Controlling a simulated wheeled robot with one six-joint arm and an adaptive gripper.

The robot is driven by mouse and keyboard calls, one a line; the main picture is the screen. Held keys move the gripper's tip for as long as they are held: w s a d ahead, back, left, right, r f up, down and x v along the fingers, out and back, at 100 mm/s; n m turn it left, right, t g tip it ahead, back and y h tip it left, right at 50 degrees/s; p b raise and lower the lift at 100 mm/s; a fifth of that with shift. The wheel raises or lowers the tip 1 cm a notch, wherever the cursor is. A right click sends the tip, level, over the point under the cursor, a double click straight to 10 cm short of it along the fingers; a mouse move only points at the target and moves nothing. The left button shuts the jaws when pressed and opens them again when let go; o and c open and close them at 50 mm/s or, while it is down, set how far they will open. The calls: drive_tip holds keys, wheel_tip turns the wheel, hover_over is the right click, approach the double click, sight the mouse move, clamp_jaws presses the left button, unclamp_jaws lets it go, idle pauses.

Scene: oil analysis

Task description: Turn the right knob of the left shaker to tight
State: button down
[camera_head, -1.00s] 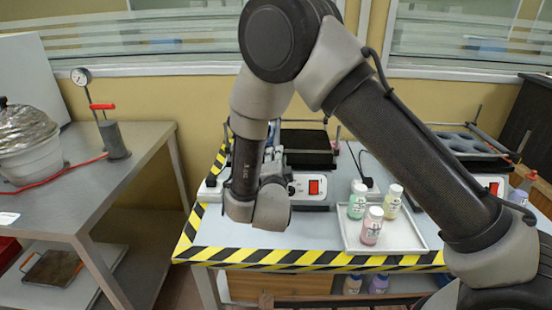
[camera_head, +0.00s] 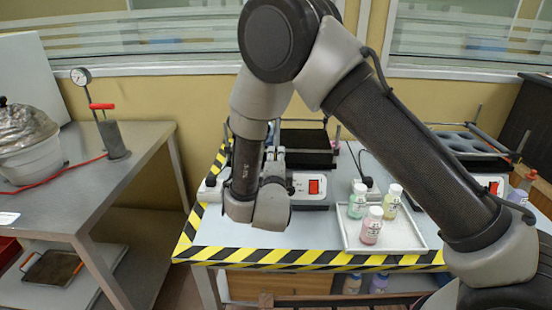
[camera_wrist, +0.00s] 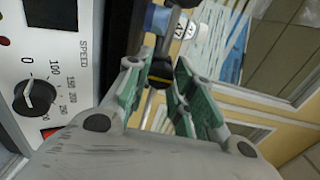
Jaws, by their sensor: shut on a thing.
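The left shaker (camera_head: 306,141) has a black top and a pale front panel with a red switch; it stands on the table behind my forearm. In the wrist view its front panel (camera_wrist: 60,65) shows a black SPEED dial at the left. My gripper (camera_wrist: 160,92) has its green-padded fingers on either side of a black knob with a yellow band (camera_wrist: 160,73), and is shut on it. In the head view my gripper (camera_head: 275,152) is mostly hidden by my wrist, and so is the knob. I cannot tell the knob's tightness.
A white tray (camera_head: 345,243) with several small bottles stands right of my wrist. A second shaker (camera_head: 463,143) is at the right, partly behind my arm. A steel table (camera_head: 130,139) with a pot and a gauge stands at the left. The striped table front left of the tray is clear.

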drive_tip(key=c, duration=1.2)
unclamp_jaws()
drive_tip(key=s, duration=1.2)
drive_tip(key=shift+a, duration=0.15)
